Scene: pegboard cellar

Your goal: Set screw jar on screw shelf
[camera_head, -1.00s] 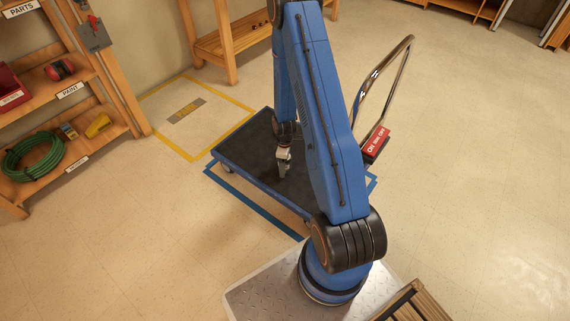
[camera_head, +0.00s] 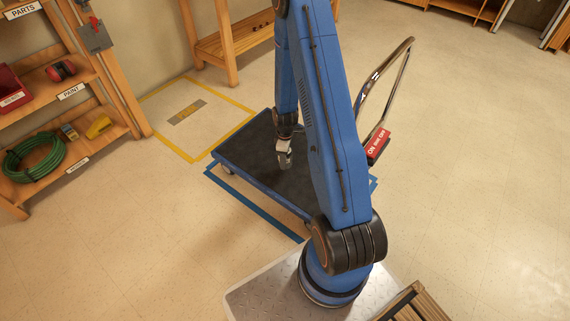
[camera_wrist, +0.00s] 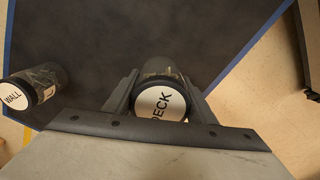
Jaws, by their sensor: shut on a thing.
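My gripper (camera_head: 285,158) is over the dark deck of the blue cart (camera_head: 250,150). In the wrist view my gripper (camera_wrist: 162,78) is shut on a clear jar (camera_wrist: 160,68) with a dark-rimmed white lid reading "DECK". A second clear jar (camera_wrist: 47,77), its lid reading "WALL", is at the left of the wrist view, apart from my gripper. Neither jar can be made out in the head view. An orange wooden rack (camera_head: 110,125) at the left has shelves labelled "PARTS" and "PAINT". A lower label is too small to read, so I cannot tell which is the screw shelf.
The cart's chrome handle (camera_head: 405,75) with a red sign (camera_head: 377,143) rises at the right. A green hose (camera_head: 35,157) and a yellow item (camera_head: 98,127) occupy the rack's lower shelf. A wooden bench (camera_head: 235,40) stands behind. Open floor lies between cart and rack.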

